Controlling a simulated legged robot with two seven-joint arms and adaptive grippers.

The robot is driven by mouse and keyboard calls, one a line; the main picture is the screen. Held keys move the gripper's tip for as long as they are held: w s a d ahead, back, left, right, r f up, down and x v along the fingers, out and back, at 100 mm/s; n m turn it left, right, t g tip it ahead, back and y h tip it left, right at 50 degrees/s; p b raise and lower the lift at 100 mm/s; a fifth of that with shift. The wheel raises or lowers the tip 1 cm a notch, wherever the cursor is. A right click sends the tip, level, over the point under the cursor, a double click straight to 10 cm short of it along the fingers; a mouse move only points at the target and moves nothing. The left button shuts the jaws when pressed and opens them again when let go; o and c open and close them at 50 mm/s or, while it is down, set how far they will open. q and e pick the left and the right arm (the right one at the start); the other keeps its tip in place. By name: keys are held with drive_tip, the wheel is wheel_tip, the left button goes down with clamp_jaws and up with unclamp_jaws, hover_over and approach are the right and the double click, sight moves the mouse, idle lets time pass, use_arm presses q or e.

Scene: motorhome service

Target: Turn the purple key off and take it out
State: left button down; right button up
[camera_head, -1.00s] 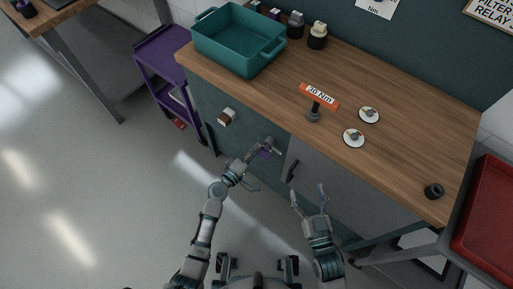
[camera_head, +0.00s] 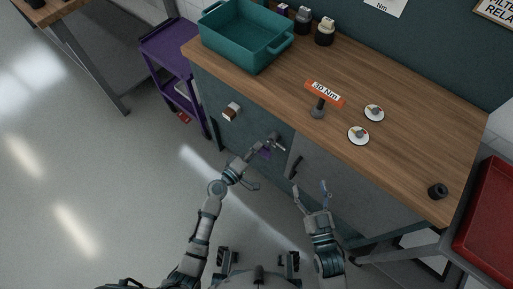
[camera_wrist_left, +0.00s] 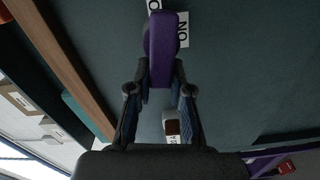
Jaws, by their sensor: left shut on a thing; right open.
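The purple key (camera_head: 265,154) is at the front panel (camera_head: 222,84) of the workbench. In the left wrist view the key (camera_wrist_left: 161,48) stands between the two fingertips of my left gripper (camera_wrist_left: 160,88), which is shut on it. White labels (camera_wrist_left: 182,30) with black lettering show beside and behind the key. One reads "ON" upside down; the other is partly hidden. Whether the key is still seated in its switch cannot be told. In the head view my left gripper (camera_head: 258,158) is small and partly hides the key. My right gripper (camera_head: 311,190) is open and empty, in front of the cabinet.
A brown and white switch (camera_head: 231,112) sits on the panel to the left. A dark handle (camera_head: 295,167) is right of the key. A purple cart (camera_head: 172,48) stands left.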

use_arm(q)
drive_tip(key=shift+v, duration=2.5)
